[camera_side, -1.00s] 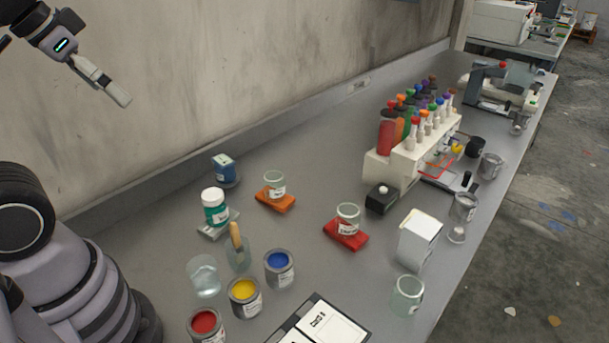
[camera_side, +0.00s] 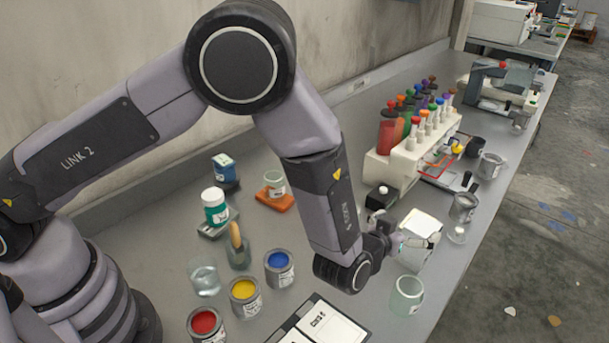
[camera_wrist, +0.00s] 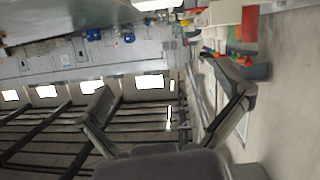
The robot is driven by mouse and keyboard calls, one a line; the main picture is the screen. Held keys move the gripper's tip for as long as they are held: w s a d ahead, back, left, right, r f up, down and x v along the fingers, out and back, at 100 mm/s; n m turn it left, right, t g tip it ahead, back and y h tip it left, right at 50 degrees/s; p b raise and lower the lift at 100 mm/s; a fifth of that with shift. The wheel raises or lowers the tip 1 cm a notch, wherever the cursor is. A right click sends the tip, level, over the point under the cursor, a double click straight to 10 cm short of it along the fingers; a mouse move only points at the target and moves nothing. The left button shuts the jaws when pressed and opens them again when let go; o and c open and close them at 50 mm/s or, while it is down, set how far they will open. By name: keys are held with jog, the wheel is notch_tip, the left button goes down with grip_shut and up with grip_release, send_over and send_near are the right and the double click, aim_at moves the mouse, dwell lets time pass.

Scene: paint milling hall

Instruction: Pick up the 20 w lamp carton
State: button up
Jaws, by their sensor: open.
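A white carton (camera_side: 421,220) stands upright on the grey bench, right of centre in the side view; I cannot read any print on it. That view is turned sideways, and I cannot make out the white carton there.
A clear glass jar (camera_side: 407,295) stands in front of the carton. A small black box (camera_side: 381,197) and a white rack (camera_side: 410,160) of coloured bottles are behind it. Paint cans, including a blue one (camera_side: 279,268), stand at left. A clipboard (camera_side: 318,325) lies at the front edge.

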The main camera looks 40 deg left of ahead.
jog(key=t+y, duration=0.1)
jog(key=t, duration=0.1)
send_near(418, 232)
jog(key=shift+m, duration=0.4)
jog(key=w, duration=0.2)
jog(key=w+f, duration=0.1)
jog(key=w, duration=0.4)
jog(key=shift+d+f, duration=0.2)
jog(key=shift+d, duration=0.05)
jog(key=shift+w+a+f, duration=0.1)
jog(key=shift+w+a, duration=0.05)
jog(key=shift+w, duration=1.25)
jog(key=shift+w+a+f, duration=0.1)
jog(key=shift+w+f, duration=0.05)
jog(key=shift+w, duration=1.2)
jog(key=c, duration=1.3)
